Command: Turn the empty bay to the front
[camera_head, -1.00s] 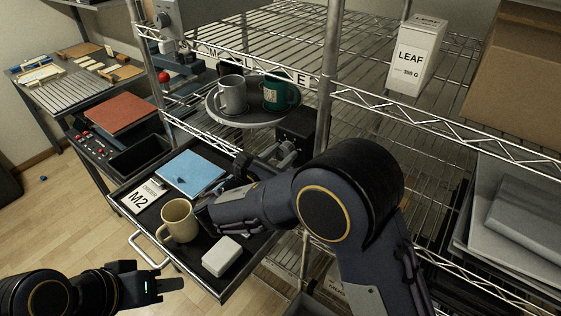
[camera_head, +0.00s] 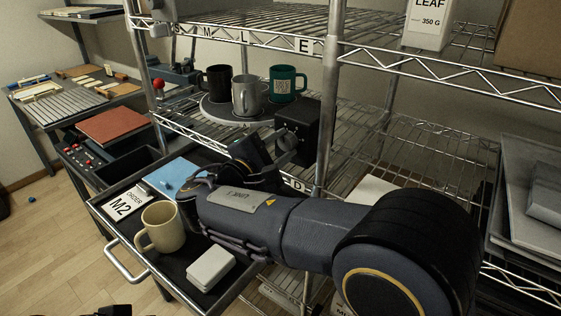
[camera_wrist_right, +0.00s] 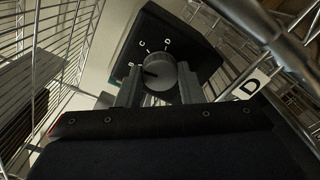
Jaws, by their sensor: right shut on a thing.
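The round turntable (camera_head: 212,112) stands on the wire shelf. It carries a black mug (camera_head: 216,82) at left, a grey mug (camera_head: 246,96) at the front and a teal mug (camera_head: 287,82) at right. I cannot make out an empty bay. A black control box (camera_head: 299,128) stands beside it; its lettered face (camera_wrist_right: 195,50) shows in the right wrist view. My right gripper (camera_wrist_right: 160,86) is shut on the grey dial knob (camera_wrist_right: 165,72), whose dark mark points left, roughly towards B. My left gripper shows only as a dark sliver at the bottom edge of the head view.
Below, an open drawer (camera_head: 108,228) holds a beige mug (camera_head: 163,227), a white box (camera_head: 211,268), an M2 order card (camera_head: 124,204) and a blue item (camera_head: 174,177). Wire shelves and a metal post (camera_head: 331,90) stand close to my right arm.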

